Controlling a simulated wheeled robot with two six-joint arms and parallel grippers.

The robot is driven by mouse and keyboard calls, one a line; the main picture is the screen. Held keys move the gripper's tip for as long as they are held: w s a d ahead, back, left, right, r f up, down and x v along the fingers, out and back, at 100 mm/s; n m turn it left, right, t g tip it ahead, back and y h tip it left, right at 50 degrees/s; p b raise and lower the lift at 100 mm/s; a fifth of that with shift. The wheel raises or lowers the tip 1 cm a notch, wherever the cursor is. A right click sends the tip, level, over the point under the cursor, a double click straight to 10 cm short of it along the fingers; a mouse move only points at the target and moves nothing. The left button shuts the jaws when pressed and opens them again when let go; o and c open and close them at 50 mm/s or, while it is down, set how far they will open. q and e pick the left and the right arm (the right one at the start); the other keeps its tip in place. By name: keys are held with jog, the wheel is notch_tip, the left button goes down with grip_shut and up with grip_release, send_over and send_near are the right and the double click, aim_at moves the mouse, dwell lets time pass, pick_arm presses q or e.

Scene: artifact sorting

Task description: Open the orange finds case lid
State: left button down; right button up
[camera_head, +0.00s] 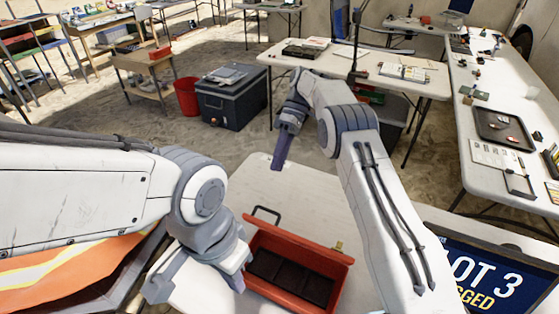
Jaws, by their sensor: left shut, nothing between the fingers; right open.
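The orange finds case (318,252) sits on the pale table (262,182) in front of me. Its inside shows, with dark compartments. A dark handle and a small brass-coloured latch show near its far edge. I cannot make out for certain which orange panel is the lid. My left gripper (238,279) is at the case's left side, shut with nothing between its fingers; I cannot tell whether it touches the case. My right gripper (281,158) is open and empty above the table's far edge, beyond the case, pointing down.
A dark sign (490,272) stands at the lower right. Bare tabletop lies beyond the case. Farther back are a grey cooler (232,102), a red bucket (187,97) and a white table (395,75) with loose items.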

jog(key=t+h+p, duration=0.4)
jog(key=t+p, duration=0.3)
jog(key=p, duration=0.2)
send_near(271, 211)
notch_tip(271, 211, down, 6)
jog(key=shift+s+a+f+p, duration=0.1)
jog(key=shift+s+p, duration=0.05)
jog(key=shift+p, duration=0.7)
jog(key=shift+f, duration=0.75)
grip_shut()
